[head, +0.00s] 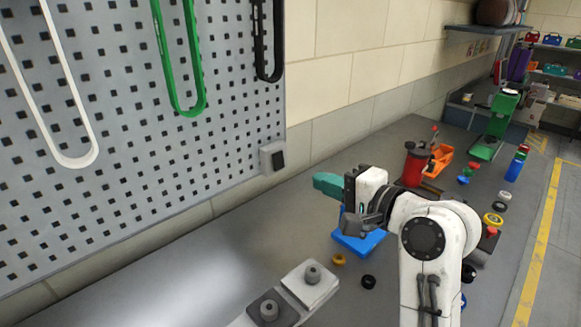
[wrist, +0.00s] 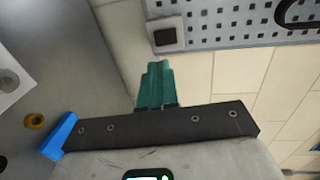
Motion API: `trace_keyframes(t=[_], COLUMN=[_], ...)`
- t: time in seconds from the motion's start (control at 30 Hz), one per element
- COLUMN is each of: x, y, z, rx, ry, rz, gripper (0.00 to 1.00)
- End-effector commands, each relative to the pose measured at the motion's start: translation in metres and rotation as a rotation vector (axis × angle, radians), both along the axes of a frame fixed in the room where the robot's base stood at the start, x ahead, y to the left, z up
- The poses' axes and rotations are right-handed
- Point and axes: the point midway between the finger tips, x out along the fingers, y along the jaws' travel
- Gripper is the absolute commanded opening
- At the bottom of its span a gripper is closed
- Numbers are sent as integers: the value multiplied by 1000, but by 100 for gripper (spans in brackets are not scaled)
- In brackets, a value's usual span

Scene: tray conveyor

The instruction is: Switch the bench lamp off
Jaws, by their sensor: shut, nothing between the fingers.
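A light grey switch box with a dark rocker (head: 278,159) is fixed at the lower right edge of the pegboard. In the wrist view the switch box (wrist: 166,36) lies just beyond my fingertips, a little off their line. My gripper (head: 320,182) has teal fingers pressed together, with nothing between them. In the head view it is right of and slightly below the switch, apart from it. The shut fingers also show in the wrist view (wrist: 156,70). The lamp itself is not seen; a bright patch of light lies on the bench at the lower left.
The pegboard (head: 130,130) carries white, green and black loops. On the grey bench (head: 225,235) stand a blue tray (head: 352,243) under my gripper, a red canister (head: 414,166), an orange bin (head: 440,158) and small rings. A pale plate with knobs (head: 318,278) is at the front.

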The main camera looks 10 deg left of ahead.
Motion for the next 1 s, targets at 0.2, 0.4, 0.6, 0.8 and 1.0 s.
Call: trace_keyframes(t=[0.2, 0.4, 0.6, 0.8, 1.0], x=[26, 47, 57, 60, 60], y=[36, 62, 74, 77, 77], z=[-5, -10, -15, -16, -16], rx=[-1, -1, 0, -1, -1], ry=[2, 1, 1, 0, 1], rz=[4, 2, 0, 0, 0], gripper=[0, 0, 0, 0, 0])
